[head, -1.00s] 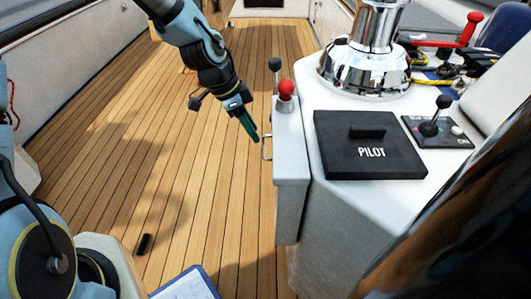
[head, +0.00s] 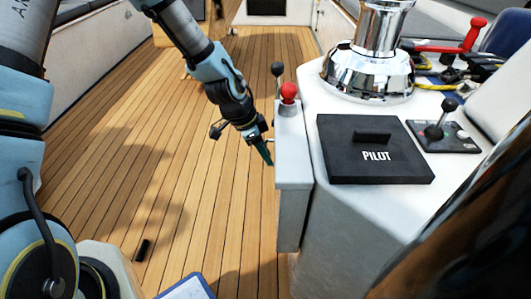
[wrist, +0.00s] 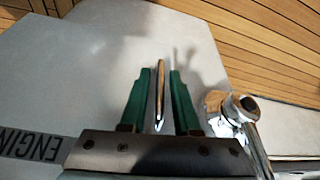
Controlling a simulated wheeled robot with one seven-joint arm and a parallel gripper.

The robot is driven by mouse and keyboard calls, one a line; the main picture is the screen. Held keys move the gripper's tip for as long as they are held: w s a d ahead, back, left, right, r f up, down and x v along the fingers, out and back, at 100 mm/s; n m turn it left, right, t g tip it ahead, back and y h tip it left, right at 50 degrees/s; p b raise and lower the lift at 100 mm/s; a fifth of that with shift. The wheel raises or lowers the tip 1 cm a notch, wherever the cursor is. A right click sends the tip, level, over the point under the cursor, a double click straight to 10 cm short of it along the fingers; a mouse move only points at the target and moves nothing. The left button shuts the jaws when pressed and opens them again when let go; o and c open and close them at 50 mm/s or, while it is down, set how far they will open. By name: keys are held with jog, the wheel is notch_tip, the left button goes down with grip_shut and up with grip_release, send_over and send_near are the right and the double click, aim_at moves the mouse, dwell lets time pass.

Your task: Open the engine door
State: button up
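The engine door is a pale grey panel (wrist: 105,45) in the wrist view, with a dark label (wrist: 35,147) partly reading "ENGIN". Its thin chrome handle (wrist: 160,95) stands between the two green fingers of my gripper (wrist: 160,85). The fingers are apart, with a gap visible on each side of the handle. In the head view my gripper (head: 265,152) is at the left side of the narrow grey box (head: 293,180) on the console. The fingers hide the handle there, and the door face is turned away.
A red-knobbed lever (head: 289,95) and a black-knobbed lever (head: 278,72) rise from the box. A chrome fitting (wrist: 238,108) is close right of the fingers in the wrist view. The black PILOT cover (head: 373,150) lies on the console. The wooden deck (head: 130,140) at left is mostly clear.

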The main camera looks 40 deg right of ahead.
grip_shut()
dwell(1.1)
